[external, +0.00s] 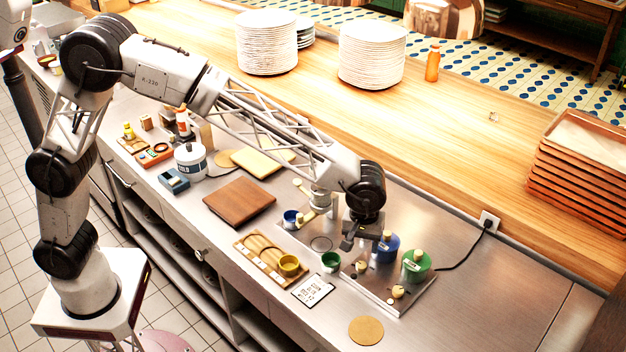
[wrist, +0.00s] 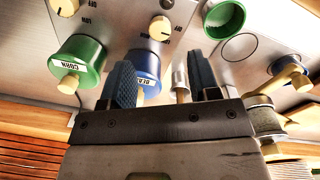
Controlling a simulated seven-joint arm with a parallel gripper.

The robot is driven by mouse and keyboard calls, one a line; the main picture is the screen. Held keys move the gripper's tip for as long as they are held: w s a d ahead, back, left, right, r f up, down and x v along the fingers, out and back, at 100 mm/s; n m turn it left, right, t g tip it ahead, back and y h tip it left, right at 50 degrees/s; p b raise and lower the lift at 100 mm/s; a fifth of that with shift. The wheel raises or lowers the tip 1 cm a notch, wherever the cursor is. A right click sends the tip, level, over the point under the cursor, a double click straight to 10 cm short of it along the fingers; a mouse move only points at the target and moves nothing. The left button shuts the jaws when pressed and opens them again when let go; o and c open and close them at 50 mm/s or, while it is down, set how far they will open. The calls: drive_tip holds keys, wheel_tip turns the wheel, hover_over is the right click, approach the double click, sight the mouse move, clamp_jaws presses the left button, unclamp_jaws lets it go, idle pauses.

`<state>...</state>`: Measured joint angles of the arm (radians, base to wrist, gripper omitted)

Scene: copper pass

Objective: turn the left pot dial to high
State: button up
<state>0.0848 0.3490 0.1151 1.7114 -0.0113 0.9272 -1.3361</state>
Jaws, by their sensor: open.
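Two cream dials sit on the metal plate in front of the pots. The left dial (external: 362,267) is in front of the blue pot (external: 386,249); the right dial (external: 398,291) is in front of the green pot (external: 416,267). In the wrist view the order is flipped: the blue pot's dial (wrist: 160,28) is beside an OFF mark, the other dial (wrist: 65,7) is at the top left, and the green pot (wrist: 85,58) reads CORN. My gripper (wrist: 162,78) is open and empty, near the blue pot and apart from the dial. The dial's exact setting is unclear.
A green cup (external: 330,262) stands left of the plate, beside a printed card (external: 313,290). A wooden tray (external: 262,258) holds a yellow cup (external: 289,265). A round tan mat (external: 366,331) lies in front. Counter to the right is mostly clear.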

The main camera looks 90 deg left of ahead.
sight(361, 264)
drive_tip(key=shift+f, duration=0.1)
drive_tip(key=shift+w+f, duration=0.15)
drive_tip(key=shift+f, duration=3.6)
drive_tip(key=c, duration=0.9)
